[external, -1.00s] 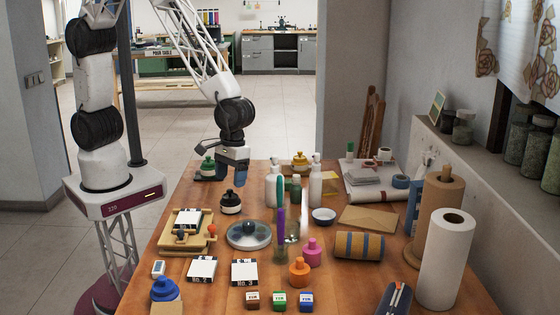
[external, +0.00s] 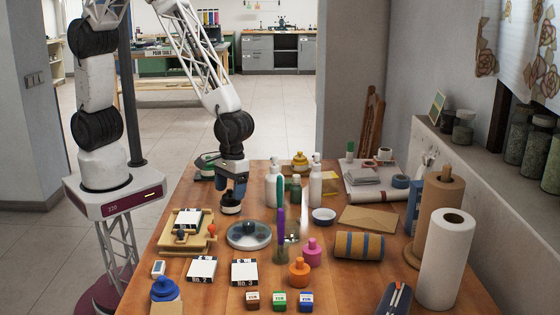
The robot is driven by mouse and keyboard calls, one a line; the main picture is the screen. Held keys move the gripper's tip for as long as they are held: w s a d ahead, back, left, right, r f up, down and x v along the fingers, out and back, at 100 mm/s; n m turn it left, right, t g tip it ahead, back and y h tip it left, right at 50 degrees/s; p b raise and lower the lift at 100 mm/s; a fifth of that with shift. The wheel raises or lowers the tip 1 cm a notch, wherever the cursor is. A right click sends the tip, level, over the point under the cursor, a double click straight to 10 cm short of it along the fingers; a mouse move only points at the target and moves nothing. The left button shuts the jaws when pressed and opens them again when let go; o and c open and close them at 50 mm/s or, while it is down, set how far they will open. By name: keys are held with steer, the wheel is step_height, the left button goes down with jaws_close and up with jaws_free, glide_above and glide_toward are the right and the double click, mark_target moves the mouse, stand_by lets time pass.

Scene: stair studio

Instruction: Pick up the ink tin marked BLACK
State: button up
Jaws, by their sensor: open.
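A black round pot (external: 231,209) with a pale band stands on the table, left of the centre. I cannot read any BLACK marking, but it is the only black-coloured pot in view. My gripper (external: 231,188) points down over it with its blue-tipped fingers apart. The fingers hide the pot's knobbed top. I cannot tell whether they touch it or how far down they reach around it. Similar pots stand elsewhere: green (external: 206,168), yellow (external: 300,163), blue (external: 164,290), orange (external: 299,272) and pink (external: 312,252).
A round glass-like dish (external: 242,243) sits just in front of the black pot. White bottles (external: 316,184) and a purple upright tool (external: 281,228) stand to the right. A wooden frame (external: 172,243) with a white card lies front left. Paper rolls (external: 446,262) stand at the right edge.

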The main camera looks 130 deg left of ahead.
steer(key=shift+d+f, duration=0.15)
steer(key=shift+f, duration=0.85)
steer(key=shift+d+f, duration=0.1)
steer(key=shift+f, duration=0.9)
steer(key=c, duration=0.8)
steer(key=shift+c, duration=0.2)
steer(key=shift+r, duration=0.15)
steer(key=shift+w+r, duration=0.1)
steer(key=shift+r, duration=0.55)
steer(key=shift+s+d+r, duration=0.1)
steer(key=shift+s+r, duration=0.15)
steer(key=shift+r, duration=0.3)
steer(key=shift+s+r, duration=0.2)
steer(key=shift+r, duration=0.35)
steer(key=s+d, duration=0.1)
steer(key=s, duration=0.4)
steer(key=s+d+r, duration=0.1)
steer(key=s, duration=0.4)
steer(key=s+d, duration=0.1)
steer(key=s, duration=0.3)
steer(key=shift+s+d+r, duration=0.15)
steer(key=shift+s, duration=0.25)
